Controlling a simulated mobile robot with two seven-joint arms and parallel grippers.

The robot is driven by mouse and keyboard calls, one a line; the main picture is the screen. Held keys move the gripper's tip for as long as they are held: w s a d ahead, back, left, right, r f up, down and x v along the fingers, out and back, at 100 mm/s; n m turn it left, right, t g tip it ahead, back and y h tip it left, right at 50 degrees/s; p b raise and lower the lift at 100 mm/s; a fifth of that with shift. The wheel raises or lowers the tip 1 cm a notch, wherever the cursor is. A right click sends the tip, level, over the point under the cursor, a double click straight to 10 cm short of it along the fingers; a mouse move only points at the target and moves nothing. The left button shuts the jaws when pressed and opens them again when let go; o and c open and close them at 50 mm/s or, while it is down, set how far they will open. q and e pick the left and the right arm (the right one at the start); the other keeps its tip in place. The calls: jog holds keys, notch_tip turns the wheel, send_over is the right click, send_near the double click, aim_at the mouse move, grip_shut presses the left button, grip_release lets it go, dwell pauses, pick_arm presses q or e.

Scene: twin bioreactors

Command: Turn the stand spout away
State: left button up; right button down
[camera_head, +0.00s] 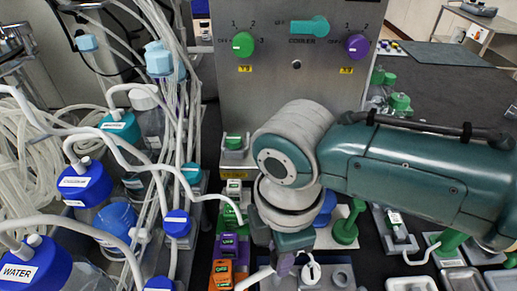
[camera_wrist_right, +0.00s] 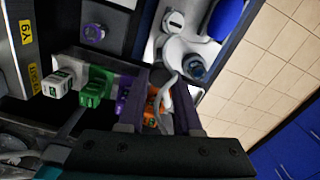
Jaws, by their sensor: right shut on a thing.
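The stand spout, a thin pale curved tube (camera_wrist_right: 165,92), lies between the two dark fingers of my right gripper (camera_wrist_right: 157,82) in the right wrist view. The fingers are shut on it, though the exact contact is hard to see. In the head view my right gripper (camera_head: 286,263) points down at the bottom centre. The pale spout (camera_head: 254,279) runs from beside its fingers toward the lower left. My wrist hides much of the stand. My left gripper is not in view.
Left of the gripper is a row of green, purple (camera_head: 227,246) and orange (camera_head: 221,272) labelled blocks. Blue-capped bottles (camera_head: 85,185) and many white tubes crowd the left. A grey control panel (camera_head: 296,75) with knobs stands behind. Green-handled parts (camera_head: 346,228) stand to the right.

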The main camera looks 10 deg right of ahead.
dwell(0.3)
jog(key=c, duration=0.6)
grip_release()
notch_tip(320, 180, up, 10)
jog(key=shift+p, duration=0.85)
